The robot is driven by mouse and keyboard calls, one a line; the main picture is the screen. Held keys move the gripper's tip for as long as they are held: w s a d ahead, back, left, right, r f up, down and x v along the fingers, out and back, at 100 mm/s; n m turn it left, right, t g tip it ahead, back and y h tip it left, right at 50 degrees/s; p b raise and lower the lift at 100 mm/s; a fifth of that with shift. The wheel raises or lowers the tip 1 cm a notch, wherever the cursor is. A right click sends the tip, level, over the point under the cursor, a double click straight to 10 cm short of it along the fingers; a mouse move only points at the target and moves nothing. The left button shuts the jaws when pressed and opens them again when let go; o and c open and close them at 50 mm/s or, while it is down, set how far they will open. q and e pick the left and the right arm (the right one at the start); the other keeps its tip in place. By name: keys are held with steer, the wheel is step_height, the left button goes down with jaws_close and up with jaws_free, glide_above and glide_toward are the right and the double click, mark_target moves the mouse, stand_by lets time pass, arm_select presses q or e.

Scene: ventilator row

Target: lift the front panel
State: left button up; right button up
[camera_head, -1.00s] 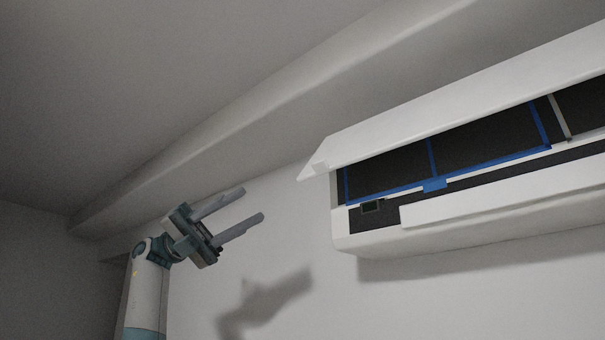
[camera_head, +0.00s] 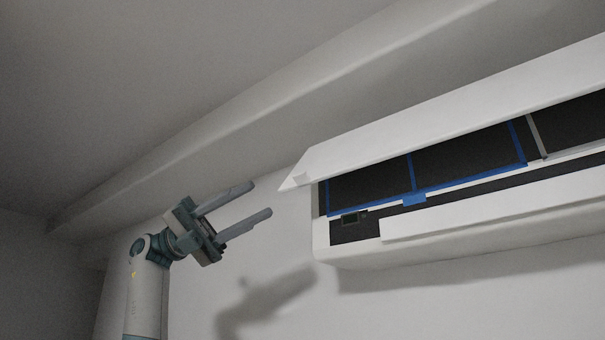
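The white front panel (camera_head: 430,117) of the wall-mounted unit is raised and juts out from the unit's top edge. Below it the dark filters (camera_head: 370,186) with blue frames (camera_head: 414,199) show in the opening. My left gripper (camera_head: 262,200) is open and empty, to the left of the unit and apart from the panel's left end. Its two grey fingers point up and to the right. My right gripper is not in the picture.
The unit's white lower body (camera_head: 350,255) is fixed to the pale wall (camera_head: 290,310). A ceiling beam (camera_head: 250,115) runs above it. The space between my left gripper and the unit is free.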

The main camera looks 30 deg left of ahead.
mark_target(295, 181)
arm_select(q)
steer(key=p+x, duration=0.2)
steer(key=x, duration=0.8)
steer(key=shift+r+p, duration=0.1)
steer(key=shift+p, duration=0.3)
steer(key=shift+w+d+r, duration=0.15)
steer(key=shift+d, duration=0.5)
